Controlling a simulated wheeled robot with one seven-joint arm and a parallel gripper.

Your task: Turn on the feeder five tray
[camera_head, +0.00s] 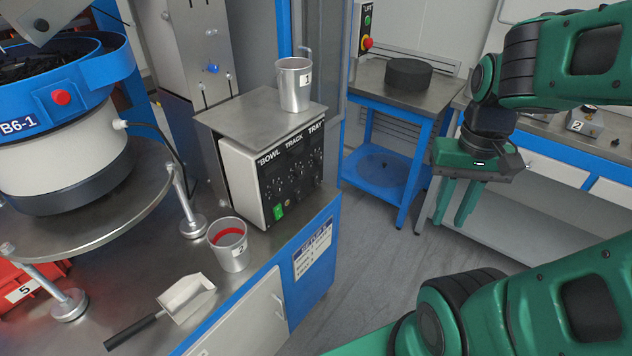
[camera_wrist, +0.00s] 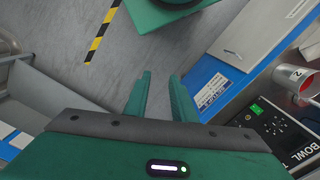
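A control box (camera_head: 290,165) stands on the steel bench, its black panel marked BOWL, TRACK and TRAY over columns of dark knobs. One green switch (camera_head: 278,211) shows low under the BOWL side; the positions of the other controls are too small to tell. The panel also shows at the right edge of the wrist view (camera_wrist: 268,130), with the green switch (camera_wrist: 257,109) near its corner. My gripper (camera_head: 452,222) is in the air over the aisle, right of the box and well apart from it. Its two fingers (camera_wrist: 161,74) point down, apart, with nothing between them.
Cup 1 (camera_head: 294,90) stands on the box's top plate. Cup 2 (camera_head: 230,245), red inside, stands before the panel's lower left. A scoop (camera_head: 185,300) lies on the bench. A blue bowl feeder (camera_head: 70,90) and a red bin marked 5 (camera_head: 28,284) are left. The aisle floor (camera_head: 370,240) is clear.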

